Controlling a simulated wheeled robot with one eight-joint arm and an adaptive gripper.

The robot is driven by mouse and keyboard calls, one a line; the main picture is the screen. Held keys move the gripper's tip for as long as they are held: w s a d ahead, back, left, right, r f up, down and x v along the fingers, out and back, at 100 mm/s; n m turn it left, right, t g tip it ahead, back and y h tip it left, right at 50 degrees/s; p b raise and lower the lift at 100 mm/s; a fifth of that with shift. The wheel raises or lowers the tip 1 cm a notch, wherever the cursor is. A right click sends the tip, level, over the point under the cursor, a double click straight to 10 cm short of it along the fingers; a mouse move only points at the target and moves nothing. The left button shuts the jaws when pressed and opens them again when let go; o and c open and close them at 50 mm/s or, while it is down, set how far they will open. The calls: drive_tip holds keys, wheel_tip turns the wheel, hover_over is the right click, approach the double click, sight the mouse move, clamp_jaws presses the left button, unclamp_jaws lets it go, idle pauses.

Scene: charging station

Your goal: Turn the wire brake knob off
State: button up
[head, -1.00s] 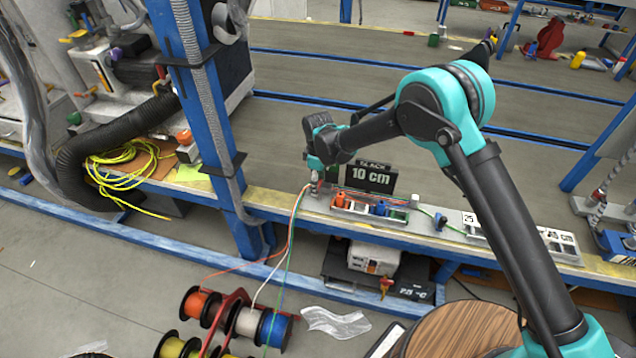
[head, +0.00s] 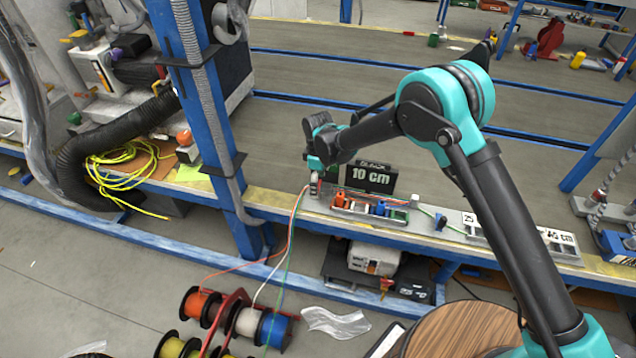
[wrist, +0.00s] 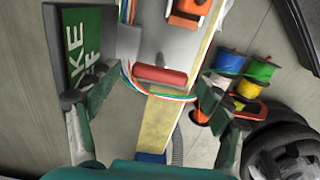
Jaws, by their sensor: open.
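A red bar-shaped knob (wrist: 161,75), which looks like the wire brake knob, sits near the end of a grey rail in the wrist view. My gripper (wrist: 157,93) is open, with one dark green finger to the left of the knob and one to the right. Visible gaps separate both fingers from it. Orange, white, green and blue wires (wrist: 158,96) cross just below the knob. A green sign (wrist: 85,45) with partly hidden lettering, "KE" and "F", stands at the left. In the head view my gripper (head: 315,178) is at the rail's left end, and the knob is hard to make out.
A black "10 cm" display (head: 371,178) stands behind the rail, close to my gripper. Orange, blue and green parts (head: 375,208) sit along the rail to the right. A blue post (head: 205,110) rises to the left. Wire spools (head: 245,322) stand on the floor below.

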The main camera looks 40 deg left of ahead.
wheel_tip(320, 180, up, 12)
idle(0.6)
idle(0.4)
